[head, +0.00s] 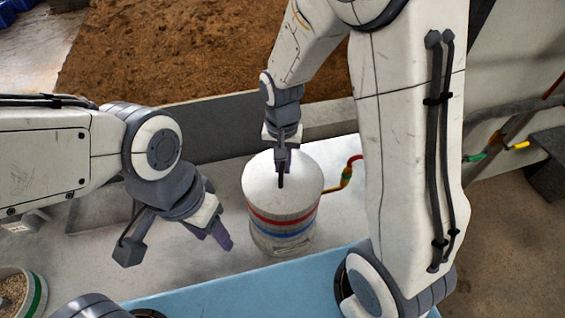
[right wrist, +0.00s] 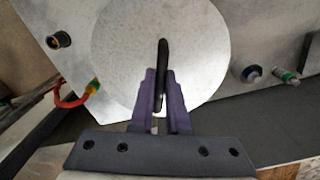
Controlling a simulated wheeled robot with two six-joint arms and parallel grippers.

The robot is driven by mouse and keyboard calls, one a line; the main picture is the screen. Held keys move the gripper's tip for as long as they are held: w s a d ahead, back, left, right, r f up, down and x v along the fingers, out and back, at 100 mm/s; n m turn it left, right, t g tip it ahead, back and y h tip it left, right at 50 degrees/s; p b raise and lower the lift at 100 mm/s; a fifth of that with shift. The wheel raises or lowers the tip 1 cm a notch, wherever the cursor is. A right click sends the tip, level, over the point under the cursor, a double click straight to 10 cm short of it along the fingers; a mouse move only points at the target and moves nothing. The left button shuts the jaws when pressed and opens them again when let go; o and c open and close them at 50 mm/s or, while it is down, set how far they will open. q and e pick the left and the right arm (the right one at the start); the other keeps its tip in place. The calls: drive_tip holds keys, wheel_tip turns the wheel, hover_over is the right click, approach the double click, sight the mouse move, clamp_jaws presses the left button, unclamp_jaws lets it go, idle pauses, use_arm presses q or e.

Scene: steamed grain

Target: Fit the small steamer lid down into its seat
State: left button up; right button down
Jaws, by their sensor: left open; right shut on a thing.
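The small steamer lid (right wrist: 205,55) is a pale round metal disc with a dark bar handle (right wrist: 162,65). In the head view the lid (head: 262,176) is at the top of a pale cylindrical steamer (head: 285,233) with a red and a blue band. My right gripper (head: 283,168) comes down from above and is shut on the handle; its purple fingers (right wrist: 161,90) flank it in the right wrist view. I cannot tell whether the lid is fully seated, as its edge blends with the rim. My left gripper (head: 222,238) is open and empty, left of the steamer.
A tub of grain with a green band (head: 38,298) stands at the lower left. A red hose with a yellow-green fitting (head: 346,177) is right of the steamer. A light blue surface (head: 220,298) lies in front. A brown grain bed (head: 180,45) is behind the grey wall.

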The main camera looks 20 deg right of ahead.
drive_tip(key=shift+f, duration=0.15)
drive_tip(key=c, duration=0.8)
unclamp_jaws()
wheel_tip(320, 180, up, 10)
drive_tip(key=shift+r+b, duration=0.2)
drive_tip(key=shift+b, duration=0.95)
drive_tip(key=s+a+f+n+b, duration=0.2)
drive_tip(key=s+f+n, duration=0.1)
drive_tip(key=s, duration=0.3)
drive_tip(key=s+a+f+n+b, duration=0.3)
drive_tip(key=s+n, duration=0.2)
drive_tip(key=s, duration=0.1)
drive_tip(key=s+a+f+n+y+b, duration=0.1)
drive_tip(key=s+a+f+n+b, duration=0.1)
drive_tip(key=s, duration=0.4)
drive_tip(key=shift+s+a+f+n+b, duration=0.1)
drive_tip(key=shift+s+f+n+b, duration=0.05)
drive_tip(key=shift+f+n, duration=0.35)
drive_tip(key=shift+s+a+f+n+b, duration=0.1)
drive_tip(key=shift+s+f+n+b, duration=0.05)
drive_tip(key=shift+f+n, duration=0.3)
